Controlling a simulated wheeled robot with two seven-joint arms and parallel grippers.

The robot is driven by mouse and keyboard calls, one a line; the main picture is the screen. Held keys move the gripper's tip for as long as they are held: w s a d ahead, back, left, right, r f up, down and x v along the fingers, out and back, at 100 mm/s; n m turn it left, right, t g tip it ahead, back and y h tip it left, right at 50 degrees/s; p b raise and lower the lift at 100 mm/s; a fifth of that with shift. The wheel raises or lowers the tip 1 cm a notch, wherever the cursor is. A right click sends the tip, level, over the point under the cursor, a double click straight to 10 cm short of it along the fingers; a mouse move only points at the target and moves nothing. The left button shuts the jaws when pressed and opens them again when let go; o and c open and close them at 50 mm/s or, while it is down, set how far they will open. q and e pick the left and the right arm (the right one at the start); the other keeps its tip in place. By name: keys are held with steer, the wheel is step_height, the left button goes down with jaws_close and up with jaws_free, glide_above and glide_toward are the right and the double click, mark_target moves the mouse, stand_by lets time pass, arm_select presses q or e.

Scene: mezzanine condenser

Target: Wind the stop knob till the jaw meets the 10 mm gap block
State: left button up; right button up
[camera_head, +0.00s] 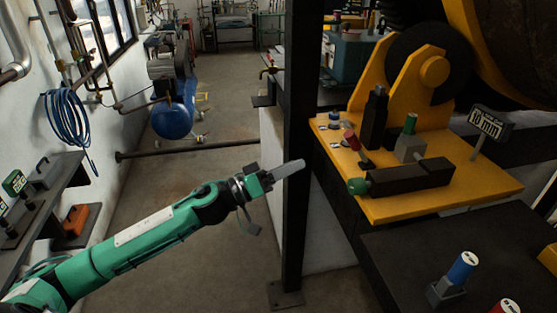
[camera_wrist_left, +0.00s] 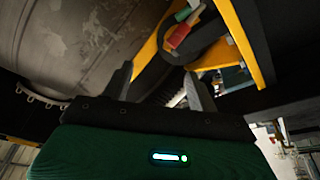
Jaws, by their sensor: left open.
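In the head view, a yellow plate (camera_head: 450,202) carries a dark bar-shaped block (camera_head: 410,177) with a green knob (camera_head: 357,186) at its left end, perhaps the stop knob. A grey block with a green handle (camera_head: 411,146) stands behind it, and a "10 mm" sign (camera_head: 486,124) stands to the right. I cannot tell which block is the 10 mm one. A tilted red-topped handle (camera_head: 351,140) stands beside a dark upright post (camera_head: 375,118). My left gripper (camera_head: 276,194) is open, left of the plate and apart from it. Its fingers (camera_wrist_left: 160,72) show empty in the wrist view. My right gripper is not in view.
A shelf (camera_head: 50,200) runs along the left wall. The floor between is clear.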

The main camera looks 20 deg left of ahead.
arm_select(q)
steer(key=shift+w+a+f+n+t+y, duration=0.2)
steer(key=shift+w+a+n+t+y, duration=0.45)
steer(key=shift+n, duration=1.6)
steer(key=shift+w+a+f+n+t+y, duration=0.2)
steer(key=shift+w+a+n+y, duration=0.7)
steer(key=shift+n, duration=1.3)
steer(key=shift+w+a+f+n+t+y, duration=0.35)
steer(key=shift+n+y, duration=0.8)
steer(key=shift+n, duration=1.1)
steer(key=shift+s+a+r, duration=0.1)
steer(key=shift+r, duration=0.05)
